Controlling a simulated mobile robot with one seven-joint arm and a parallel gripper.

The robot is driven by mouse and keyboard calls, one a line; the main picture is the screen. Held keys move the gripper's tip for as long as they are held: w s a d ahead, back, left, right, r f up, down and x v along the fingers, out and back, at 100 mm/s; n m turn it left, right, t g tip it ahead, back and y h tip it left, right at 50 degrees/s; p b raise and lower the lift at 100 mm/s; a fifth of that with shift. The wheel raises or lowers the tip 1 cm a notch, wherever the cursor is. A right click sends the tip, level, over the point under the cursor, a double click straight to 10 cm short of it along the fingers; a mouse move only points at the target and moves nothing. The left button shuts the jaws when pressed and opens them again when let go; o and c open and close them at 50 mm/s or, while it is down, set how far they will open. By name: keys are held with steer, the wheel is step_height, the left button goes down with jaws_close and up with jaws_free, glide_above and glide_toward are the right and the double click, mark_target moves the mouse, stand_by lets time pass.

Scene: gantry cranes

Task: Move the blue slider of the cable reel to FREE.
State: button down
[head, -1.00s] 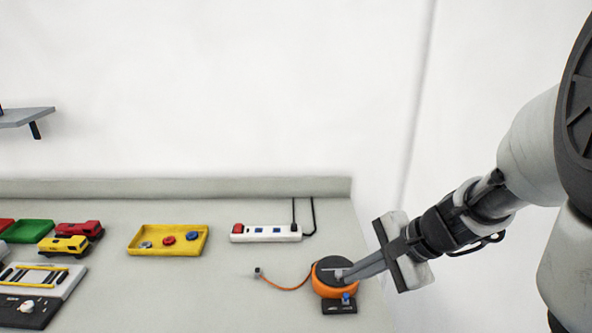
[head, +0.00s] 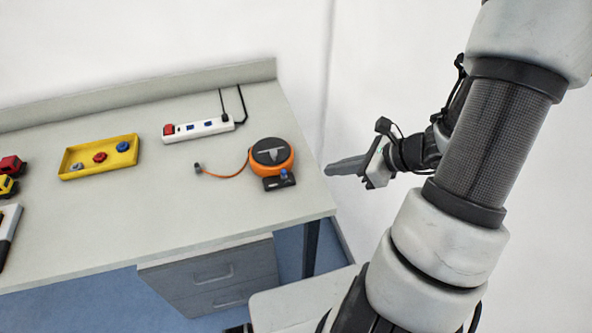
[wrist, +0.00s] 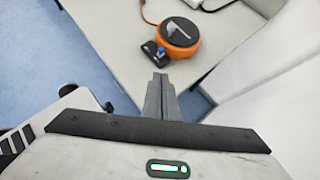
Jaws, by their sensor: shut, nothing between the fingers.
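The cable reel (head: 272,152) is a round orange body with a dark top, near the right end of the table. A small dark base (head: 279,182) sticks out at its front, and the blue slider (head: 284,173) stands on it. The reel also shows in the wrist view (wrist: 187,30), with the blue slider (wrist: 158,50) on its near left side. My gripper (head: 328,170) is shut and empty, just off the table's right edge, to the right of the reel and apart from it. Any lettering by the slider is too small to read.
A white power strip (head: 198,129) with a red switch lies behind the reel. An orange cable (head: 228,174) runs left from the reel to a small plug. A yellow tray (head: 73,165) stands farther left. The table front (head: 150,235) is clear.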

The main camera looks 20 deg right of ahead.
steer(key=b, duration=0.1)
glide_toward(284, 174)
steer(key=f, duration=0.3)
steer(key=shift+w+f, duration=0.25)
steer(key=shift+w, duration=0.15)
steer(key=shift+w+a+f, duration=0.15)
steer(key=shift+w+a, duration=0.7)
steer(key=shift+w+a+f, duration=0.15)
steer(key=shift+w+a, duration=0.25)
steer(key=shift+w, duration=0.05)
